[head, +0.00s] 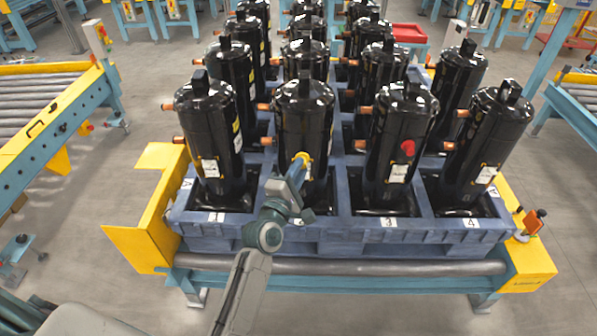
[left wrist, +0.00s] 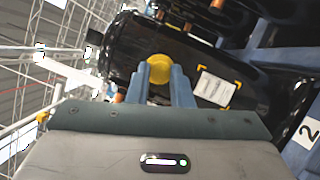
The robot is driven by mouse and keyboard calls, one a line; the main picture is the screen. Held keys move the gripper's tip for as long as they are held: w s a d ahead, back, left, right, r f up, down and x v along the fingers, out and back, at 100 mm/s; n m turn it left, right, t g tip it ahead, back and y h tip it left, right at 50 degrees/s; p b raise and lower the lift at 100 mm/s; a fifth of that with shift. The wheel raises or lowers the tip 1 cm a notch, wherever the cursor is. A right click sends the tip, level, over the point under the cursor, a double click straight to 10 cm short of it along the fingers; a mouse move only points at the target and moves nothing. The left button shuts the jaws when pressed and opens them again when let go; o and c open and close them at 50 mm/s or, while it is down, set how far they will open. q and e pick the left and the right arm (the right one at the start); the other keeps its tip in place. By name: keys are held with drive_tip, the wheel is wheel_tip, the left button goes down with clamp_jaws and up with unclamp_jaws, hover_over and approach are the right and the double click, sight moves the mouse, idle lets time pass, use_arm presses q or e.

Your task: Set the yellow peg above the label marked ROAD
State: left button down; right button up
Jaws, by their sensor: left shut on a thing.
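My left gripper (head: 297,172) is shut on the yellow peg (head: 301,158) in front of the second black compressor (head: 304,120) of the front row. In the left wrist view the peg (left wrist: 159,68) shows its round yellow end between the two blue-grey fingers (left wrist: 166,86). A white label (left wrist: 215,89) with yellow corner marks is on the compressor, right of the peg in that view. Its print is too small to read. I cannot tell whether the peg touches the compressor. Other front compressors carry white labels (head: 210,168), (head: 398,172), (head: 486,175), also unreadable. My right gripper is not in view.
The compressors stand in rows in a blue divided pallet (head: 340,238), numbered along its front edge. A red disc (head: 408,148) is on the third front compressor. Yellow corner guards (head: 140,250) flank the pallet on a roller stand. A roller conveyor (head: 45,100) is at left.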

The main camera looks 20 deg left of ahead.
sight(299, 154)
use_arm(q)
drive_tip(key=shift+w+a, duration=0.2)
drive_tip(key=shift+w, duration=0.45)
drive_tip(key=shift+w+a, duration=0.15)
drive_tip(key=shift+w, duration=0.45)
drive_tip(key=shift+w+a+p, duration=0.25)
drive_tip(key=shift+w+p, duration=0.05)
drive_tip(key=shift+w, duration=0.55)
drive_tip(key=shift+w+a, duration=0.1)
drive_tip(key=shift+w, duration=0.2)
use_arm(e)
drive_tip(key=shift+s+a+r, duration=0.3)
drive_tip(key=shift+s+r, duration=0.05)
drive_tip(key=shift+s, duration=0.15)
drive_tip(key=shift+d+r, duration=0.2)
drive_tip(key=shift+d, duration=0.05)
use_arm(q)
drive_tip(key=shift+p, duration=0.3)
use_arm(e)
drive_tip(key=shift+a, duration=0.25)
use_arm(q)
drive_tip(key=shift+w+a, duration=0.2)
drive_tip(key=shift+w, duration=0.45)
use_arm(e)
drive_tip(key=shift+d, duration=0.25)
